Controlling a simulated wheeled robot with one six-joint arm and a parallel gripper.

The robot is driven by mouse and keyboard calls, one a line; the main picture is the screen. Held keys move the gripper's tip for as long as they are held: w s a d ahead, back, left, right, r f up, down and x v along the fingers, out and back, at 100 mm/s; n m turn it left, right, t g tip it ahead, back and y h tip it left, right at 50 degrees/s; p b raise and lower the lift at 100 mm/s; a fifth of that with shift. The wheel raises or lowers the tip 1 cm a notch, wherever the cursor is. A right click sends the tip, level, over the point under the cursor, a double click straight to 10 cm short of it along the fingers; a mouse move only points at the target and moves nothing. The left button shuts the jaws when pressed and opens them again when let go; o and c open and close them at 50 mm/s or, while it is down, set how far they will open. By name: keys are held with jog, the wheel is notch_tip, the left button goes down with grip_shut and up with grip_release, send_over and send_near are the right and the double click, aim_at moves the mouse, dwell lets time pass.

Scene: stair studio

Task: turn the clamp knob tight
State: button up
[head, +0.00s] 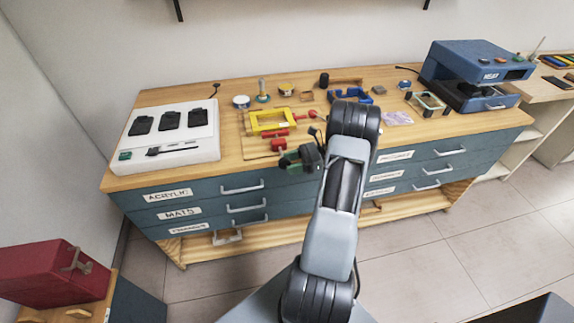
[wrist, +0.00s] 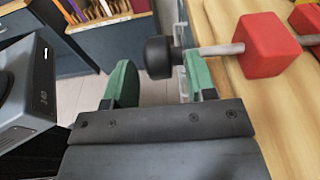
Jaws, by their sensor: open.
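The clamp knob (wrist: 158,57) is black and round, on a steel rod (wrist: 218,49) that runs into a red block (wrist: 270,47) on the wooden bench. My gripper (wrist: 160,78) is open, with one green finger on each side of the knob in the wrist view. The left finger stands clear of it; I cannot tell whether the right finger touches the knob or rod. In the head view my gripper (head: 298,158) is at the bench's front edge, beside the red clamp block (head: 278,144). The knob is not distinguishable there.
A yellow frame (head: 272,121) lies just behind the clamp. A white tray (head: 168,140) with black pieces is at the left, and a blue press (head: 476,75) at the right. Drawers with handles (head: 245,188) lie below the bench edge. Small items cover the bench's back.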

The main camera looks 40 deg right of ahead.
jog(key=b+v, duration=0.1)
jog(key=v, duration=1.1)
